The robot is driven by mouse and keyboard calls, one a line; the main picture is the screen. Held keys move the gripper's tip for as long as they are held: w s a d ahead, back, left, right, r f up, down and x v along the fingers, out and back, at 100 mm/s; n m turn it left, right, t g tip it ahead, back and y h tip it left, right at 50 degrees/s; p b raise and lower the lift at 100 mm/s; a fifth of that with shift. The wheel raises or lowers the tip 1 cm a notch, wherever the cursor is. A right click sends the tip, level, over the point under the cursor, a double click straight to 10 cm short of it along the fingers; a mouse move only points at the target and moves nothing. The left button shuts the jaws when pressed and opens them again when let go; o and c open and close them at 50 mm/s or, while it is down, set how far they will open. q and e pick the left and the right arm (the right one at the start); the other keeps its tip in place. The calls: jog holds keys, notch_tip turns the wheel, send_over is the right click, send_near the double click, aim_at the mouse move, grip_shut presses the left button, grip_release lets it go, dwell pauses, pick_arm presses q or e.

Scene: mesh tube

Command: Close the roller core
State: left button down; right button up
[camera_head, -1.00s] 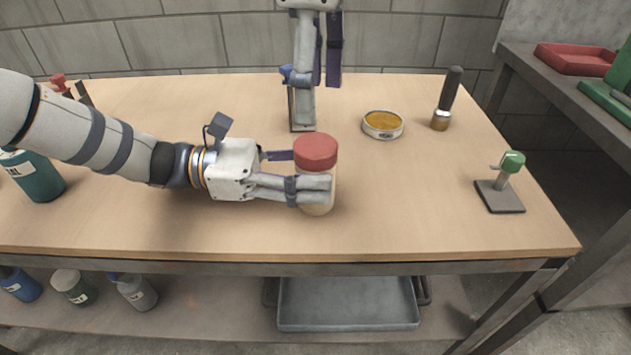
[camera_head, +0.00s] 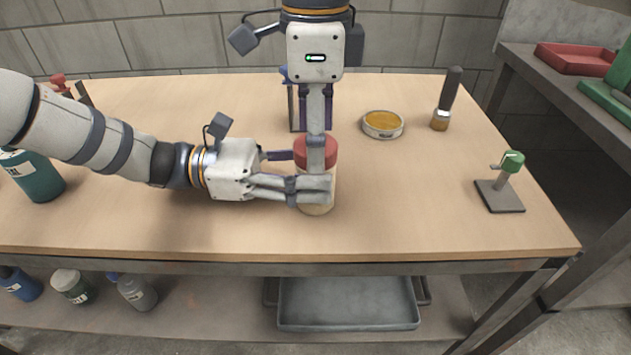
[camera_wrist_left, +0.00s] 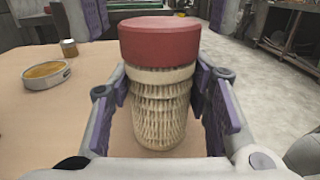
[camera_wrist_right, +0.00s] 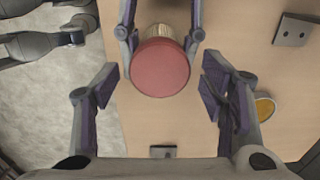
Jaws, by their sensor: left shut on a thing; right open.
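The roller core (camera_wrist_left: 158,105) is a pale mesh cylinder standing upright on the table, with a red cap (camera_wrist_left: 160,40) on its top. In the head view the red cap (camera_head: 300,150) is partly hidden behind my right gripper's finger. My left gripper (camera_head: 312,188) is shut around the core's body below the cap, with a finger pad on each side in the left wrist view. My right gripper (camera_wrist_right: 156,92) points down from above the cap. Its fingers are open, one on each side of the cap and apart from it in the right wrist view.
A round tin with amber contents (camera_head: 383,124), a dark-handled brush (camera_head: 446,100) and a green-topped stand (camera_head: 502,185) are to the right on the table (camera_head: 400,220). A teal bottle (camera_head: 38,175) is at the left. The table's front right is clear.

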jog(key=shift+f, duration=0.45)
jog(key=shift+c, duration=0.5)
jog(key=c, duration=1.1)
jog(key=o, duration=1.3)
jog(key=shift+o, duration=0.2)
jog(key=shift+r, duration=0.1)
pick_arm(q)
jog(key=c, duration=0.8)
grip_release()
jog(key=shift+o, duration=0.2)
pick_arm(e)
notch_tip(320, 180, up, 12)
